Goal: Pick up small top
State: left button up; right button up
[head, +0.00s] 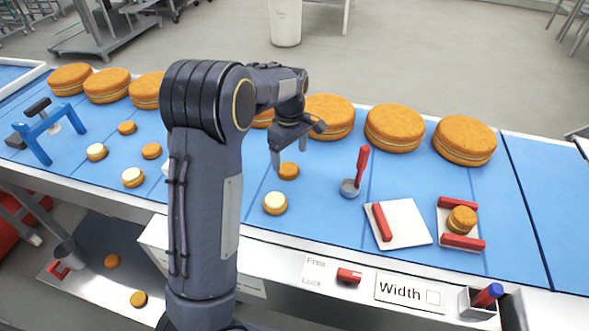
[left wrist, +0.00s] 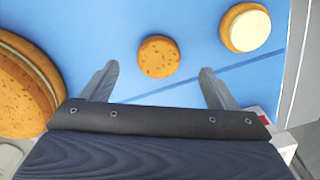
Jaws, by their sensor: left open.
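A small top (head: 288,171), a plain orange-brown round, lies flat on the blue belt just below my left gripper (head: 297,143). In the left wrist view the same small top (left wrist: 158,56) shows ahead of and between the two spread fingers (left wrist: 158,82), touching neither. My left gripper is open and empty above the belt. A cream-covered small round (head: 275,203) lies nearer the front; it also shows in the left wrist view (left wrist: 245,27). Two more plain small tops (head: 127,127) (head: 151,151) lie left of my arm. My right gripper is not in view.
Large filled rounds (head: 394,127) line the back of the belt (head: 330,225). A small metal cup with a red handle (head: 362,165), a white board (head: 402,224) and a red-railed holder with a small round (head: 462,219) stand to the right. A blue frame (head: 44,130) stands left.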

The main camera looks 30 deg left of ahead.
aim_at(288, 168)
pick_arm(q)
jog(key=f, duration=0.3)
jog(key=f+p, duration=0.1)
jog(key=f, duration=0.1)
jog(key=shift+w+a+f, duration=0.15)
jog(key=shift+a+f, duration=0.15)
jog(key=shift+a, duration=0.1)
jog(key=c, duration=0.8)
